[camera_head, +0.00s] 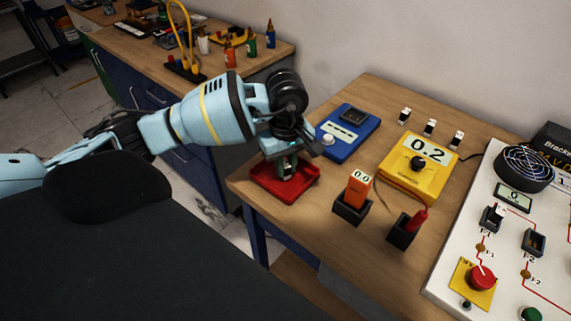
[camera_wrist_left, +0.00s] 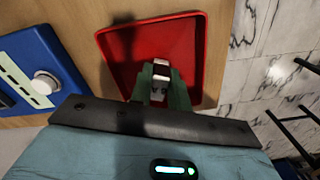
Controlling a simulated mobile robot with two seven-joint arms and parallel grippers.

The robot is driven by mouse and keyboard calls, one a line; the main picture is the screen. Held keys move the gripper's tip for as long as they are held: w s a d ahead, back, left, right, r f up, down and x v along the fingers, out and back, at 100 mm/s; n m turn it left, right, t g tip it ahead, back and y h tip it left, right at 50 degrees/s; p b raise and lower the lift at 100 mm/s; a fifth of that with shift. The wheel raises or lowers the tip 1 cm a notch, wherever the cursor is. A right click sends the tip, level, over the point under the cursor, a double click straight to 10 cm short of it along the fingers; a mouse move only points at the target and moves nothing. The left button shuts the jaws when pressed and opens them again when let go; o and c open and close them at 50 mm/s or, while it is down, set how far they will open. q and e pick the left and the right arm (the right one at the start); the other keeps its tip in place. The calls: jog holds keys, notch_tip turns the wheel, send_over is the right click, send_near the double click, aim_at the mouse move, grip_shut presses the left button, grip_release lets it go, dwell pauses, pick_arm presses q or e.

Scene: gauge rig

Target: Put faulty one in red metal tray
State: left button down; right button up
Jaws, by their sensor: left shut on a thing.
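My left gripper (camera_head: 287,170) is over the red metal tray (camera_head: 262,186) at the table's left edge. In the left wrist view its fingers (camera_wrist_left: 161,82) are shut on a small white-and-dark block, which looks like a fuse (camera_wrist_left: 161,72). The block is within the outline of the red tray (camera_wrist_left: 193,40); I cannot tell whether it touches the tray floor. The head view mostly hides the block behind the gripper. The tray shows nothing else in it. My right gripper is not in view.
A blue device (camera_head: 345,135) stands close beside the tray. An orange meter (camera_head: 358,188) reading 0.0, a red probe in a black holder (camera_head: 402,233) and a yellow meter (camera_head: 412,182) reading 0.2 are to the right. Several similar small blocks (camera_head: 429,127) and a white circuit board (camera_head: 462,215) lie beyond.

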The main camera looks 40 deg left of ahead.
aim_at(286, 165)
pick_arm(q)
jog(key=shift+f, duration=0.2)
jog(key=shift+f, duration=0.2)
jog(key=c, duration=1.3)
grip_release()
jog(key=shift+c, duration=0.2)
jog(key=shift+r, duration=0.1)
notch_tip(286, 165, up, 12)
jog(key=shift+r, duration=0.15)
